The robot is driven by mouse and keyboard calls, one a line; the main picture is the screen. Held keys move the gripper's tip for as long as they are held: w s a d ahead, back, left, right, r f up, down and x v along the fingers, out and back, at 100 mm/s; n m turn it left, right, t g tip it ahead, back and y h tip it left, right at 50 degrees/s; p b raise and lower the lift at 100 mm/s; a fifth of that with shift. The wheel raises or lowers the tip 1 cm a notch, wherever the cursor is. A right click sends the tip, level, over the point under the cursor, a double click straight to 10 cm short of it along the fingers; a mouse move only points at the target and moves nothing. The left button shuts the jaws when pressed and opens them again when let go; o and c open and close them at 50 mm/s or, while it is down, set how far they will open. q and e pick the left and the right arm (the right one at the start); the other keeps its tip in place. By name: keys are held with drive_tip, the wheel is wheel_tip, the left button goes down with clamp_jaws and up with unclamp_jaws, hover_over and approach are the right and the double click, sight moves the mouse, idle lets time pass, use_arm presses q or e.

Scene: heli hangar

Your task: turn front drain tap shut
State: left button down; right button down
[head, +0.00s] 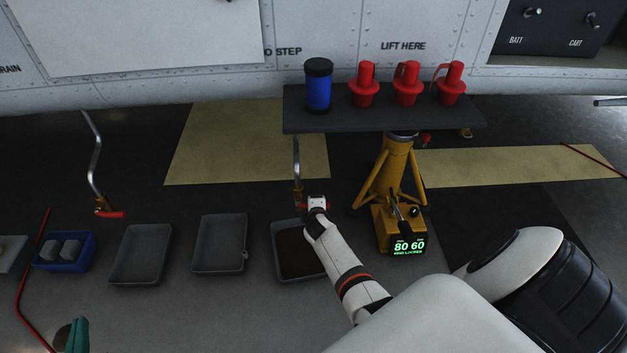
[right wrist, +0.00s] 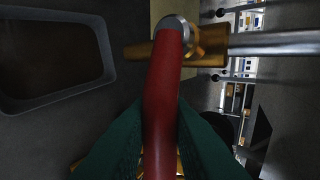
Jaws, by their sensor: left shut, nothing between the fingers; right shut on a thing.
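A drain tap (head: 298,190) with a brass body hangs on a metal pipe above a tray of dark fluid. Its red lever (right wrist: 163,95) lies across the pipe in the right wrist view, between my green fingertips. My right gripper (right wrist: 160,150) is shut on this lever; in the head view my arm partly hides the tap. A second tap with a red lever (head: 110,214) hangs on another pipe to the left, and nothing touches it. My left gripper (head: 76,336) shows only its green fingers at the lower left, shut and empty. I cannot tell which tap is the front one.
The drain tray (head: 281,267) is below the held tap; two empty grey trays (head: 140,256) (head: 219,244) and a blue bin (head: 77,262) stand left. A yellow jack (head: 394,175) stands just right of my gripper. A shelf (head: 385,123) with red plugs and a blue canister is above.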

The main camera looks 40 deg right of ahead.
use_arm(q)
drive_tip(key=shift+r, duration=0.1)
idle(0.4)
use_arm(e)
drive_tip(key=c, duration=1.4)
unclamp_jaws()
use_arm(q)
drive_tip(key=shift+d, duration=0.1)
use_arm(e)
drive_tip(key=shift+o, duration=0.2)
